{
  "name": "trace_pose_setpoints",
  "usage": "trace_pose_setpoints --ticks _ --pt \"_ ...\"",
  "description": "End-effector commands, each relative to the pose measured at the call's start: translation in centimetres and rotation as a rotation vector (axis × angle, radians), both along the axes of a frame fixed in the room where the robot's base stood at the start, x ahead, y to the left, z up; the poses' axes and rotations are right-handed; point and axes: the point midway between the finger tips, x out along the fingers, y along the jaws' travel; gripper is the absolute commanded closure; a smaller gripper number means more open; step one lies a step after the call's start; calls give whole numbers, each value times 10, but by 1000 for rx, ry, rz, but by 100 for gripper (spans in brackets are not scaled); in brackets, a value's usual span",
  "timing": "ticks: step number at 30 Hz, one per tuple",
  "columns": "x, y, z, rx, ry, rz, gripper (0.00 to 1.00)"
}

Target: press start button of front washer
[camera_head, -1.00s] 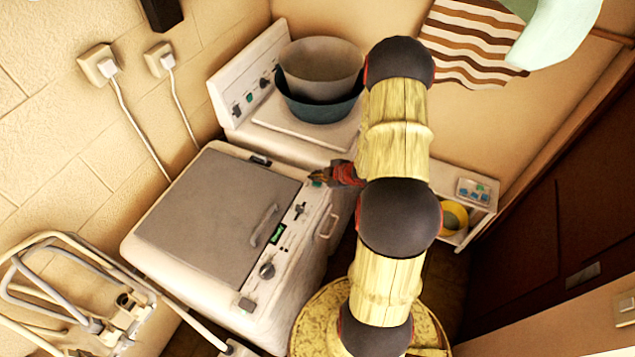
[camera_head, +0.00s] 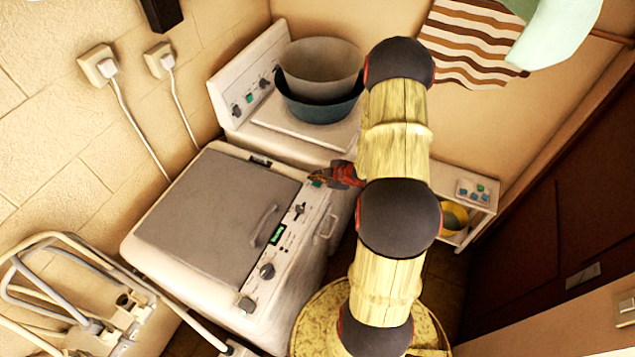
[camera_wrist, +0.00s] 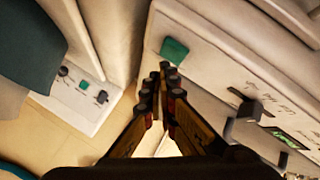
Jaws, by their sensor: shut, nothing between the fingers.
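The front washer (camera_head: 215,215) is white with a grey lid, and its control strip runs along the right side of its top. Its green start button (camera_wrist: 174,51) shows in the wrist view, just above my fingertips; in the head view the green button (camera_head: 317,183) is at the strip's far end, beside my gripper. My gripper (camera_head: 322,177) is shut and empty. In the wrist view its closed fingertips (camera_wrist: 164,72) point at the panel just below the button. I cannot tell whether they touch the panel.
The rear washer (camera_head: 236,103) stands behind, with its own green button and bowls (camera_head: 320,85) on top. The front washer's panel also has knobs (camera_head: 267,271) and a lit display (camera_head: 277,234). A white shelf (camera_head: 478,190) stands right. A metal rack (camera_head: 60,290) is at the lower left.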

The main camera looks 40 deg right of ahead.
Motion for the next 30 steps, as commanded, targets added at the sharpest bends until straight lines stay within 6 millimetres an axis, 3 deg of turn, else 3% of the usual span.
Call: trace_pose_setpoints --ticks 30 --pt "0 0 -12 0 0 0 100"
